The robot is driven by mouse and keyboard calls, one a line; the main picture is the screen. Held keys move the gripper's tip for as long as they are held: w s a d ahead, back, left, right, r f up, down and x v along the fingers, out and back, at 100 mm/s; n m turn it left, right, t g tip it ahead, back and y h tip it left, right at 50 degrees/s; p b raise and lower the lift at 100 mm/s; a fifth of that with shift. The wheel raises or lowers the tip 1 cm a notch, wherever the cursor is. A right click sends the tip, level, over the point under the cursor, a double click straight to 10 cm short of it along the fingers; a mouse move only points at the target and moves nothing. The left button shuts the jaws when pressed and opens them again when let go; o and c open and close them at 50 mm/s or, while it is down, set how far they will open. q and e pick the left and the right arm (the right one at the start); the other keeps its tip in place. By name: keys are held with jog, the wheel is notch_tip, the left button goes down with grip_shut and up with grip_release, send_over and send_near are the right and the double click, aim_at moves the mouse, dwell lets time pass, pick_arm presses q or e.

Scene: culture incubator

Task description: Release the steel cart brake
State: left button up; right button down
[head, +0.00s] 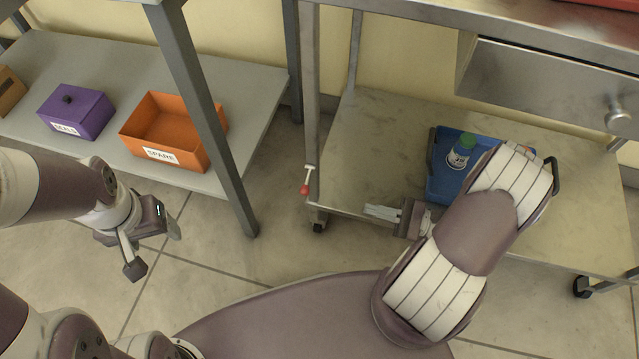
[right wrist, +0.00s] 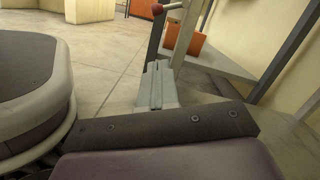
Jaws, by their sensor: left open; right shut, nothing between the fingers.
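The steel cart (head: 372,130) stands on the right in the head view. Its brake lever (head: 306,180), a short pale arm with a red knob, sticks out at the front left leg, above a caster. The red-tipped lever also shows at the top of the right wrist view (right wrist: 157,10). My right gripper (head: 368,211) is shut and empty at the cart's front edge, pointing left towards the lever, a gap to its right. Its closed fingers show in the right wrist view (right wrist: 155,70). My left gripper (head: 154,246) is open and empty over the floor at left.
On the cart's lower shelf a blue tray (head: 439,182) holds a labelled bottle (head: 460,152), partly behind my right arm. A drawer (head: 545,90) hangs above. At left, a grey shelf (head: 235,85) bears an orange SPARE bin (head: 163,155) and a purple box (head: 77,112).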

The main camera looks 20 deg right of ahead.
aim_at(307, 182)
jog(key=s+r+b+x, duration=0.1)
jog(key=r+b+x, duration=0.1)
jog(key=x, duration=1)
jog(key=shift+a+r+b, duration=0.35)
jog(key=shift+a+b, duration=0.15)
jog(key=shift+b, duration=0.35)
jog(key=shift+w, duration=0.1)
jog(key=shift+a+r+p, duration=0.1)
jog(key=shift+r+p, duration=0.05)
jog(key=shift+p, duration=0.35)
jog(key=shift+s+r+p, duration=0.15)
jog(key=shift+s+p, duration=0.05)
jog(key=shift+p, duration=0.25)
